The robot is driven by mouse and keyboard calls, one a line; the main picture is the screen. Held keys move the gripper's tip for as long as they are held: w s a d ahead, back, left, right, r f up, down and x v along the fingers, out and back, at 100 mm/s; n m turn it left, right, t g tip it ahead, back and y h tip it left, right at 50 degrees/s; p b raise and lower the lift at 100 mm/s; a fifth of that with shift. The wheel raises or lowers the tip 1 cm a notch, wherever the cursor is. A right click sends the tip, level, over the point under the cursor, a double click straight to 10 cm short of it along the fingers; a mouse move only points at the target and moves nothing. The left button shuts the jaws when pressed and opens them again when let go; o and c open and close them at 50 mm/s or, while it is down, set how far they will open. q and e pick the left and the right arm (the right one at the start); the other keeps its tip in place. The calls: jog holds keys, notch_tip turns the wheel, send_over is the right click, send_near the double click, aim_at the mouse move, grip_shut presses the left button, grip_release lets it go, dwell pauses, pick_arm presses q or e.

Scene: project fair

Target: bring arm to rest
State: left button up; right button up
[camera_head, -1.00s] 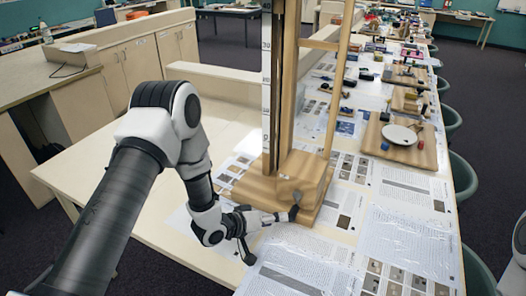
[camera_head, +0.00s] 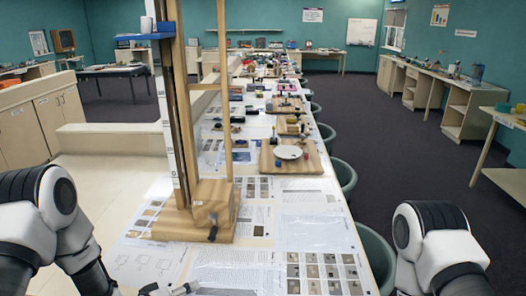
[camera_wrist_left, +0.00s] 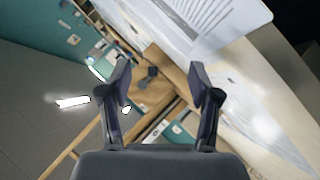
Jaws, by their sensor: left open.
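My left arm (camera_head: 50,215) comes in at the lower left. Its gripper (camera_head: 170,289) only partly shows at the bottom edge, in front of the wooden stand's base. In the left wrist view my left gripper (camera_wrist_left: 160,84) has its two dark fingers spread apart with nothing between them. The tall wooden stand (camera_head: 202,208) with a dark crank handle stands upright on the table, apart from the gripper; its base also shows beyond the fingers in the left wrist view (camera_wrist_left: 168,72). My right arm (camera_head: 430,235) is at the lower right, its gripper out of frame.
A long table (camera_head: 85,180) with printed sheets (camera_head: 315,232) runs away from me. A wooden board with a white disc (camera_head: 288,152) and several small items lie farther back. A blue piece (camera_head: 148,36) sits high on the stand. Green chairs (camera_head: 378,255) line the right side.

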pick_arm(q)
jog(key=s+a+f+m+g+y, duration=0.1)
jog(key=s+f+g+y, duration=0.2)
jog(key=s, duration=0.7)
jog(key=s+a+f+m+g+y, duration=0.15)
jog(key=s+f+g, duration=0.3)
jog(key=s, duration=0.65)
jog(key=s+a+f+m+g+y, duration=0.1)
jog(key=s+a+f+g+y, duration=0.3)
jog(key=s, duration=0.6)
notch_tip(320, 180, down, 10)
jog(key=d+t+h+b, duration=0.1)
jog(key=d+h+b, duration=0.1)
jog(key=b, duration=0.7)
pick_arm(e)
notch_tip(320, 180, down, 9)
jog(key=shift+w, duration=0.2)
pick_arm(q)
jog(key=shift+w+d, duration=0.1)
jog(key=shift+w, duration=0.05)
pick_arm(e)
jog(key=shift+f, duration=0.15)
